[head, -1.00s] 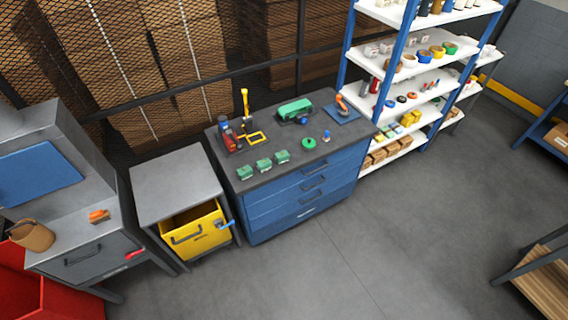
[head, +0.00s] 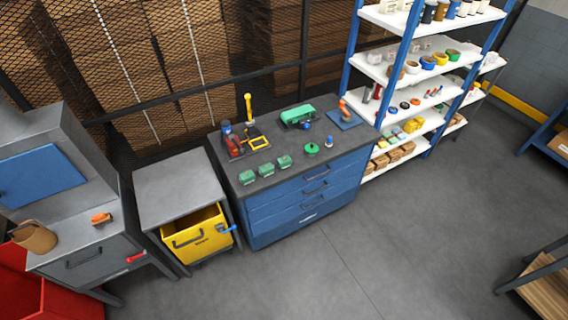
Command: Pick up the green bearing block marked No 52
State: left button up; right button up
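Three small green blocks stand in a row along the front left of the dark top of a blue drawer cabinet: a left one (head: 247,177), a middle one (head: 266,168) and a right one (head: 285,161). They look alike, and any markings are too small to read, so I cannot tell which is No 52. Neither of my grippers shows in the head view.
The cabinet top (head: 310,170) also holds a red and blue tool (head: 233,143), a yellow frame (head: 259,142), a larger green object (head: 297,114) and a green disc (head: 312,148). A shelf rack (head: 408,75) stands right. The floor (head: 400,230) in front is clear.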

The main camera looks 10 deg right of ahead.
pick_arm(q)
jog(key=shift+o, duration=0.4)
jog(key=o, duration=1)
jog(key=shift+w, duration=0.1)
